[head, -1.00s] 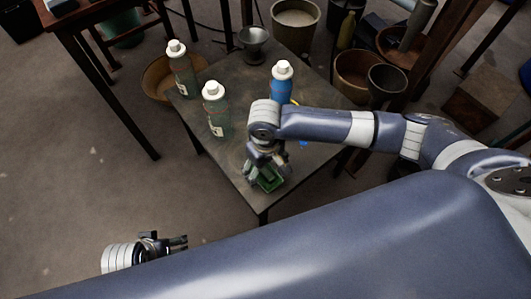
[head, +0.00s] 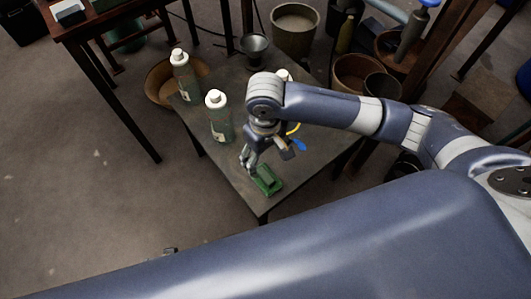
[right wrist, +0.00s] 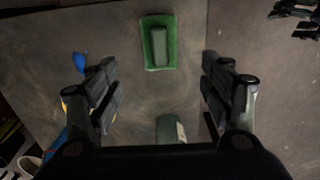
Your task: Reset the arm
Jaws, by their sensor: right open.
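My right gripper (head: 267,160) is open and empty above the front part of the dark table (head: 222,170). A small green tray (head: 272,191) with a darker green block (head: 266,176) in it lies near the table's front corner, below and apart from the fingers. In the right wrist view the tray (right wrist: 146,62) and block (right wrist: 158,47) show beyond the two spread fingers (right wrist: 160,78). Only a small tip of my left gripper (head: 170,250) shows above my body's edge in the head view; its jaws cannot be made out.
Two capped green bottles (head: 219,118) (head: 184,78) stand on the table's left side. Another bottle's white cap (head: 283,75) shows behind my right arm. A metal funnel-like cup (head: 254,48) stands at the back. A blue item (head: 300,146) lies right of the gripper. Buckets (head: 296,30) stand beyond.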

